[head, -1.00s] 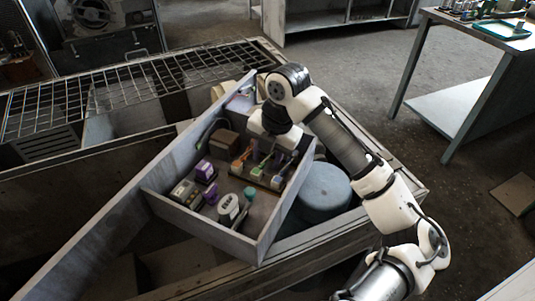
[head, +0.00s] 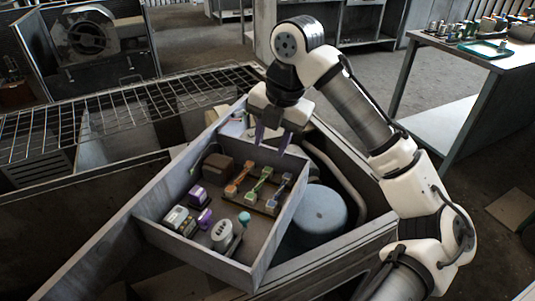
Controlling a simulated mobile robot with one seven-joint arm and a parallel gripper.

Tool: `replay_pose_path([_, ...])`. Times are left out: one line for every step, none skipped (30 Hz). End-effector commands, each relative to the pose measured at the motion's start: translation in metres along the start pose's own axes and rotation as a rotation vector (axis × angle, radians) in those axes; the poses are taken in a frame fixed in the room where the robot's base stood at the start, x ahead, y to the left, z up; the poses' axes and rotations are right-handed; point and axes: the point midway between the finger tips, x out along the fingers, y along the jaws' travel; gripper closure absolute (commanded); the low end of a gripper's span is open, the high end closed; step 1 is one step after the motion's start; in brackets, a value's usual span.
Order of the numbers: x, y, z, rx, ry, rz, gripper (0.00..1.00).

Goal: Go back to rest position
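My gripper (head: 273,142) hangs above the far end of an open grey box (head: 150,205), with its purple fingers pointing down. The fingers stand apart with nothing visible between them, so it is open and empty. My white and grey arm rises from the lower right and bends down at the wrist. Below and in front of the gripper, inside the box, lie three levers on a base: orange (head: 238,180), green (head: 260,183) and blue-grey (head: 281,190). The gripper is clear of them.
The box also holds a brown block (head: 217,167), purple parts (head: 197,195) and a round-faced grey part (head: 222,234). A blue-grey cylinder (head: 320,212) stands right of it. A wire grid (head: 110,110) lies behind. A workbench (head: 450,50) stands at upper right, with floor between.

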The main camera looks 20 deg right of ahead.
Motion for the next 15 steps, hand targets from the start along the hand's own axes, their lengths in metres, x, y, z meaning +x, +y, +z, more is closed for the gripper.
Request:
replay_pose_path([-0.0047, -0.0001, 0.0003, 0.001, -0.001, -0.001, 0.63])
replay_pose_path([-0.0064, 0.0000, 0.0001, 0.000, 0.000, 0.000, 0.63])
replay_pose_path([-0.0080, 0.0000, 0.0000, 0.000, 0.000, 0.000, 0.63])
replay_pose_path([-0.0089, 0.0000, -0.0001, 0.000, 0.000, 0.000, 0.63])
replay_pose_path([-0.0095, 0.0000, -0.0001, 0.000, 0.000, 0.001, 0.63])
replay_pose_path([-0.0099, 0.0000, -0.0002, 0.000, 0.001, 0.001, 0.63])
replay_pose_path([-0.0101, 0.0000, -0.0002, 0.000, 0.001, 0.001, 0.63])
replay_pose_path([-0.0101, 0.0001, -0.0002, 0.000, 0.001, 0.001, 0.63])
replay_pose_path([-0.0100, 0.0001, -0.0002, 0.000, 0.001, 0.001, 0.63])
replay_pose_path([-0.0100, 0.0001, -0.0002, 0.000, 0.001, 0.001, 0.63])
replay_pose_path([-0.0099, 0.0001, -0.0002, 0.000, 0.001, 0.001, 0.63])
replay_pose_path([-0.0099, 0.0001, -0.0002, 0.000, 0.001, 0.001, 0.63])
replay_pose_path([-0.0099, 0.0001, -0.0002, 0.000, 0.001, 0.001, 0.63])
replay_pose_path([-0.0099, 0.0001, -0.0002, 0.000, 0.001, 0.001, 0.63])
replay_pose_path([-0.0098, 0.0001, -0.0002, 0.000, 0.001, 0.001, 0.63])
